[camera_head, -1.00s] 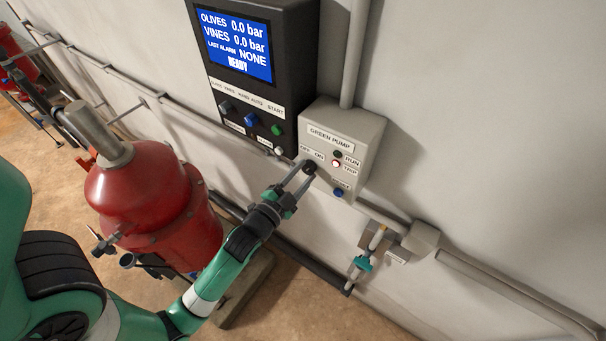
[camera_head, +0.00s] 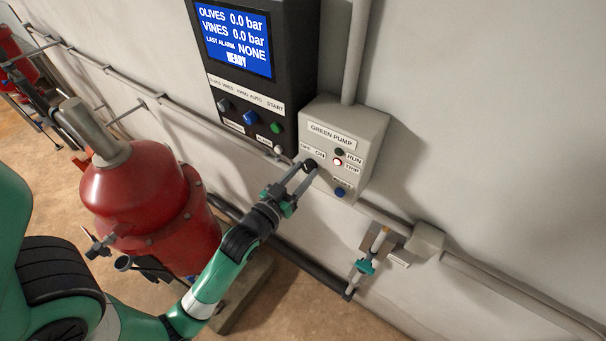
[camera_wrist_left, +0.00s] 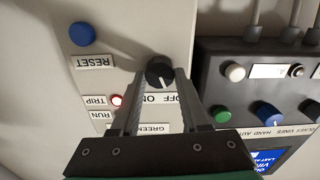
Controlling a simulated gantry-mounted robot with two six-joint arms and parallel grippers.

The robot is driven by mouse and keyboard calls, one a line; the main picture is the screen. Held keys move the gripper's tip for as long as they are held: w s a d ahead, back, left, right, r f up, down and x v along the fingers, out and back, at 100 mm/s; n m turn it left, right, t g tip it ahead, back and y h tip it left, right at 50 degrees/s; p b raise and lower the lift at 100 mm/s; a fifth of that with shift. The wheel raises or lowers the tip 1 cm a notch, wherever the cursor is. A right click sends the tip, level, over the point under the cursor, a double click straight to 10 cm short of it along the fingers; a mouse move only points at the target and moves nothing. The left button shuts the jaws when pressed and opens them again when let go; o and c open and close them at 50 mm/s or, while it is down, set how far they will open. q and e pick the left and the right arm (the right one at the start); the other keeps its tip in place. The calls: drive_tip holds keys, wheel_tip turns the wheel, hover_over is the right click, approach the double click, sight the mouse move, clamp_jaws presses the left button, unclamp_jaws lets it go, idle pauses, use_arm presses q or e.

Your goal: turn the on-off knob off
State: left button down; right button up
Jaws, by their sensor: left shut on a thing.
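The on-off knob (camera_head: 311,163) is a small black round knob on the front of the grey GREEN PUMP box (camera_head: 369,150), below its OFF and ON labels. My left gripper (camera_head: 307,168) reaches up to it from the lower left, its fingers shut on the knob's two sides. In the left wrist view, which is upside down, the knob (camera_wrist_left: 159,72) sits between the fingertips. Its white pointer mark faces the OFF-ON label, slightly toward OFF; the exact setting is hard to tell. My right gripper is not in view.
On the pump box, the TRIP lamp (camera_head: 337,162) glows, the RUN lamp (camera_head: 340,152) is dark, and a blue RESET button (camera_head: 340,192) sits below. A black control panel (camera_head: 293,60) with a screen is at upper left. A red tank (camera_head: 140,205) stands left of my arm.

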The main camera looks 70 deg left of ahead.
use_arm(q)
drive_tip(key=shift+n, duration=1.2)
drive_tip(key=shift+c, duration=2)
unclamp_jaws()
drive_tip(key=b+v, duration=0.2)
drive_tip(key=v, duration=0.9)
drive_tip(key=shift+s, duration=0.25)
drive_tip(key=shift+d, duration=0.15)
